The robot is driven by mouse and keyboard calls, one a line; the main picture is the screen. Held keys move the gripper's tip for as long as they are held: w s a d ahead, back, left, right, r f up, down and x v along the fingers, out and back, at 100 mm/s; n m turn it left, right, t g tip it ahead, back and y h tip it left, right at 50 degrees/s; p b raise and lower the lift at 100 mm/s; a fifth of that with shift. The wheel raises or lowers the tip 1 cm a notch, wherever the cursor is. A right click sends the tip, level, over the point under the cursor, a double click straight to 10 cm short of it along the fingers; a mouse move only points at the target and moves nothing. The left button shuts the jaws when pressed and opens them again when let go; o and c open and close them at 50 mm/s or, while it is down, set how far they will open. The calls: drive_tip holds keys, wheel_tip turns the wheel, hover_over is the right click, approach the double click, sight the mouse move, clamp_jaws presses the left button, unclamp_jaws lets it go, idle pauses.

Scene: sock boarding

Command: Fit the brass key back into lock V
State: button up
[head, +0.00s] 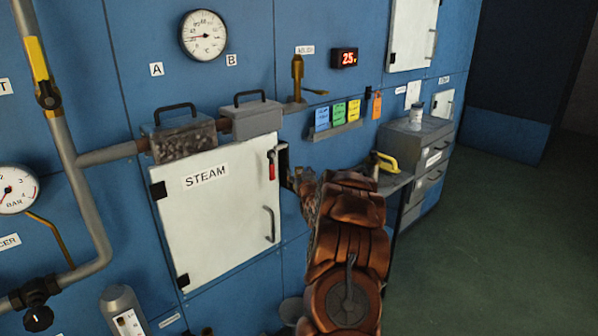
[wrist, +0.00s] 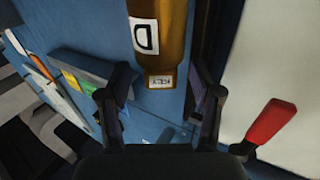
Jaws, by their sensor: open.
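My gripper (wrist: 160,88) is open in the wrist view, with one dark finger on each side. A brass-coloured body (wrist: 158,35) with a white tag reading D reaches down from the top edge, and its lower end lies between the fingers in the picture. A small label (wrist: 161,82) on that end seems to read KEY. I cannot tell whether this body is the brass key or how far it is from the fingers. In the head view my gripper (head: 291,178) is at the right edge of the STEAM door, mostly hidden by my arm. I cannot make out lock V.
The white STEAM door (head: 215,225) has a red handle (head: 271,168), which also shows in the wrist view (wrist: 271,121). A brass valve (head: 297,72) stands above. Coloured cards (head: 338,112), a yellow handle (head: 386,162) and grey drawers (head: 425,155) are to the right. The floor at right is clear.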

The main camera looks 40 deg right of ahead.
drive_tip(key=shift+w+d, duration=0.35)
drive_tip(key=shift+w, duration=0.25)
clamp_jaws()
drive_tip(key=shift+r, duration=0.2)
